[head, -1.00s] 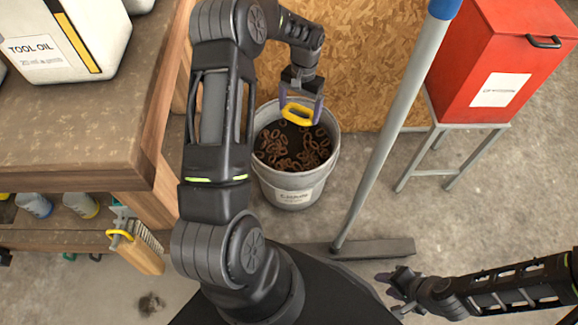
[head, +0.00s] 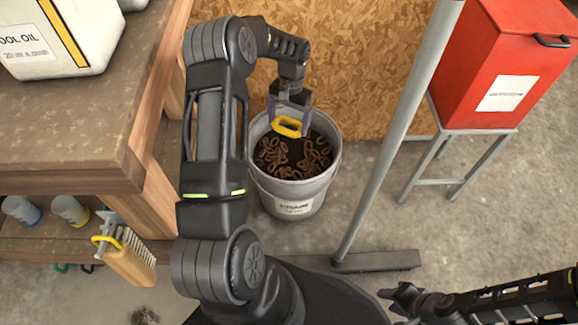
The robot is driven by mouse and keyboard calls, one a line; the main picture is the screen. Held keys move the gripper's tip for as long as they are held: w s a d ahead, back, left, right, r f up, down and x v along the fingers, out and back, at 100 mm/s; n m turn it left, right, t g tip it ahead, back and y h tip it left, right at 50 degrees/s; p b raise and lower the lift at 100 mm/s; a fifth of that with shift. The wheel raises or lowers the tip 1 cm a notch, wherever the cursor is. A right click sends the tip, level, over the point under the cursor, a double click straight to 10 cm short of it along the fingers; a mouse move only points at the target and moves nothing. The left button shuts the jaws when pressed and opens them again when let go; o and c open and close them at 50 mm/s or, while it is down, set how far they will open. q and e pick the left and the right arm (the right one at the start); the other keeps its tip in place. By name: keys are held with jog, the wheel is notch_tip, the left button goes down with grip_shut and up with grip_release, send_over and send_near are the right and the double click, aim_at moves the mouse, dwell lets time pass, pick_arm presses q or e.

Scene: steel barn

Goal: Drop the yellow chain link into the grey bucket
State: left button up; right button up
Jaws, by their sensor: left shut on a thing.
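The yellow chain link (head: 287,127) is in my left gripper (head: 290,116), which is shut on it from above. Link and fingers are over the opening of the grey bucket (head: 290,201), toward its back rim in the picture. The bucket stands upright on the floor, has a white label on its front, and holds several rusty brown chain links (head: 293,157). Whether the yellow link touches anything below it I cannot tell. My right gripper (head: 396,300) is low at the right, away from the bucket, too small and dark to judge its fingers.
A wooden bench (head: 70,130) with a white oil can (head: 62,38) stands at the left. A grey pole (head: 400,120) rises right of the bucket. A red box (head: 500,65) sits on a grey stand (head: 440,180). A brush (head: 128,255) hangs at lower left.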

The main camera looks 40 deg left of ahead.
pick_arm(q)
notch_tip(320, 180, down, 4)
jog(key=shift+f+b, duration=0.1)
jog(key=shift+b, duration=1.05)
pick_arm(e)
jog(key=f, duration=0.3)
jog(key=shift+w+d, duration=0.35)
jog(key=shift+r, duration=0.1)
pick_arm(q)
jog(key=o, duration=1.3)
jog(key=r, duration=0.2)
jog(key=r+p, duration=0.1)
jog(key=r, duration=0.2)
jog(key=w+r+p, duration=0.1)
jog(key=r, duration=0.1)
jog(key=shift+r, duration=0.4)
pick_arm(e)
jog(key=shift+s+a+r, duration=0.15)
jog(key=shift+r, duration=0.4)
jog(key=shift+s+a+r, duration=0.15)
jog(key=shift+r, duration=0.4)
pick_arm(q)
jog(key=shift+a, duration=0.1)
